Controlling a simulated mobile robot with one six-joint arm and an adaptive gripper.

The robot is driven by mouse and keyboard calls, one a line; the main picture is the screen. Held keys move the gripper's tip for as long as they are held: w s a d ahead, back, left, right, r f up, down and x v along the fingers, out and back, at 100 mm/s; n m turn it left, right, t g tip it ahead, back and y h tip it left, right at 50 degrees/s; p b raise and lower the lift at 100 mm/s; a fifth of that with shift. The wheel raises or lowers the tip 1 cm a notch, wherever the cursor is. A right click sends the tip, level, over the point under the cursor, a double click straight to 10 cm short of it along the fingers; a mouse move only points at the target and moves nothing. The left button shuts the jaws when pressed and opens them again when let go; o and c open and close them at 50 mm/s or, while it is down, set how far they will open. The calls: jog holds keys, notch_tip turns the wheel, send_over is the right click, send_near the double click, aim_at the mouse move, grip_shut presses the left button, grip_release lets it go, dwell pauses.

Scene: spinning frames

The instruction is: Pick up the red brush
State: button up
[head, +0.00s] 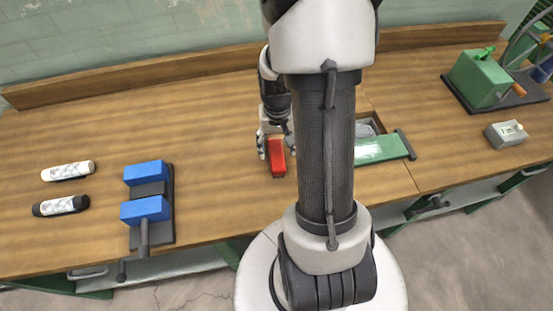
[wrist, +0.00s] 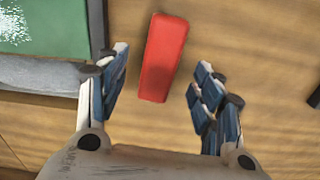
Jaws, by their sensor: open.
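The red brush (head: 276,157) lies on the wooden bench top, left of my arm's column in the head view. It is a plain red block. In the wrist view the red brush (wrist: 163,58) lies slightly tilted, ahead of and between the lines of the two fingers. My gripper (wrist: 158,88) is open and empty, with one finger on each side of the brush's near end. In the head view my gripper (head: 266,148) is beside the brush, partly hidden by my arm. I cannot tell how high the fingers are above the bench.
A green-topped vise or plate (head: 382,149) sits right of the brush, close to the left finger in the wrist view. A green machine (head: 478,80) and grey box (head: 506,134) stand right.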

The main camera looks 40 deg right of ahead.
aim_at(277, 155)
jog(key=shift+f+b, duration=1.05)
jog(key=shift+f, duration=1.75)
jog(key=shift+r, duration=0.1)
jog(key=shift+c, duration=0.2)
jog(key=c, duration=1.1)
jog(key=shift+r, duration=0.1)
jog(key=shift+c, duration=0.2)
notch_tip(277, 155, up, 20)
jog(key=p, duration=0.6)
